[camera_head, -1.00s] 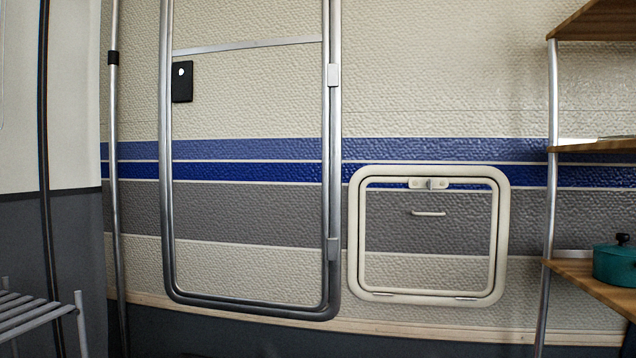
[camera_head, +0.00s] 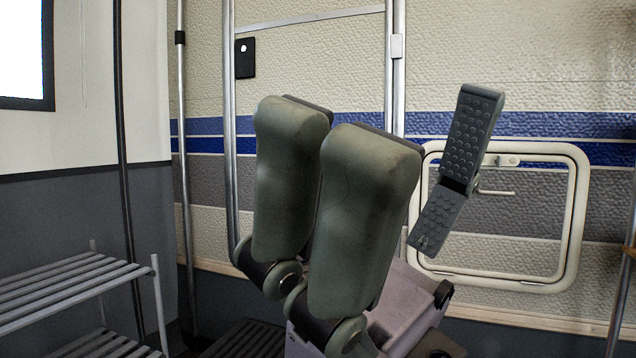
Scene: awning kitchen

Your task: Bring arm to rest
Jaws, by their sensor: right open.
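My right gripper (camera_head: 405,115) fills the middle of the head view, close to the camera. Two thick grey-green fingers stand on its left side, and a thinner finger with a dotted dark pad stands apart on its right. The fingers point up and are spread, with nothing between them. The lilac-grey palm shows below them, and the rest of the arm is out of the frame. My left gripper is not in view.
Behind the gripper is a textured caravan wall with blue stripes, a metal-framed door (camera_head: 230,150) and a white-framed hatch (camera_head: 578,200), partly covered by the gripper. A grey slatted rack (camera_head: 80,290) stands at lower left. A window (camera_head: 25,55) is at upper left.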

